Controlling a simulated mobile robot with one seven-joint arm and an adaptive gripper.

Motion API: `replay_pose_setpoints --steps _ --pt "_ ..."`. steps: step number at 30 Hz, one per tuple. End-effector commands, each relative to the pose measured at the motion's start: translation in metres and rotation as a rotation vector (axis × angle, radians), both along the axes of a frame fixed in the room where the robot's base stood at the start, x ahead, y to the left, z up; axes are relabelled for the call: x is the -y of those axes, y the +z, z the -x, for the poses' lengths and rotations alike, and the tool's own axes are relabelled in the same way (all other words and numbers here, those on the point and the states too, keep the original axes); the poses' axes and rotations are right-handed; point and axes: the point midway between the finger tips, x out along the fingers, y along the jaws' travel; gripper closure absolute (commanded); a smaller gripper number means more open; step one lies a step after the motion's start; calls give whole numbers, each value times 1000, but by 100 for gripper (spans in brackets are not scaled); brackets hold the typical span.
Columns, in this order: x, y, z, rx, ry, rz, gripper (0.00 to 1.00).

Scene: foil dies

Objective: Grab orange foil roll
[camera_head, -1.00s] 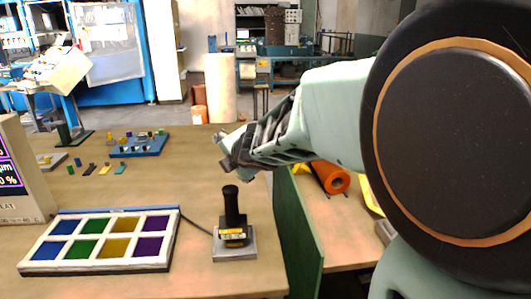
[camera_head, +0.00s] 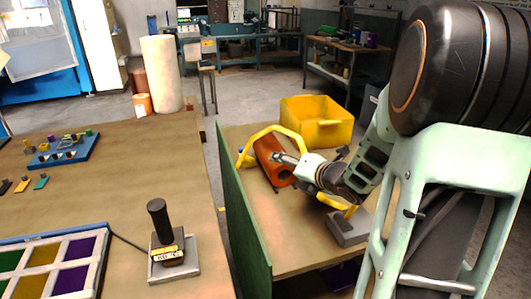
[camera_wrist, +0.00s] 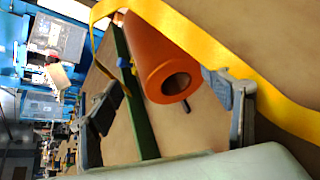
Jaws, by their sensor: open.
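The orange foil roll (camera_head: 272,160) lies on the table right of the green divider, its hollow end facing my gripper. A yellow strap or band (camera_head: 283,130) arches around it. My gripper (camera_head: 296,168) is close to the roll's near end in the head view. In the wrist view the roll (camera_wrist: 152,58) points its open end between my two spread fingers (camera_wrist: 165,105). The fingers are open, and I see nothing held between them. The yellow band (camera_wrist: 225,50) passes beside and behind the roll. Contact with the band cannot be told.
A green divider (camera_head: 243,215) stands left of the roll. A yellow bin (camera_head: 318,127) sits behind it at right. A grey block (camera_head: 350,228) stands near my wrist. A joystick (camera_head: 165,235) and a colour tray (camera_head: 55,265) are on the left table.

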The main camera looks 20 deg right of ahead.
Motion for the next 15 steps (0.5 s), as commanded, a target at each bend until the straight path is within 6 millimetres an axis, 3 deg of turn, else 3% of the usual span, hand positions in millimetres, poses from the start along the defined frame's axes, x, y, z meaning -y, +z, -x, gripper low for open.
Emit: replay_pose_setpoints --steps 3,9,15 --pt "14 -4 1 64 54 49 27" --pt "12 -4 0 145 142 107 27" --pt "5 -12 -25 157 155 114 27"
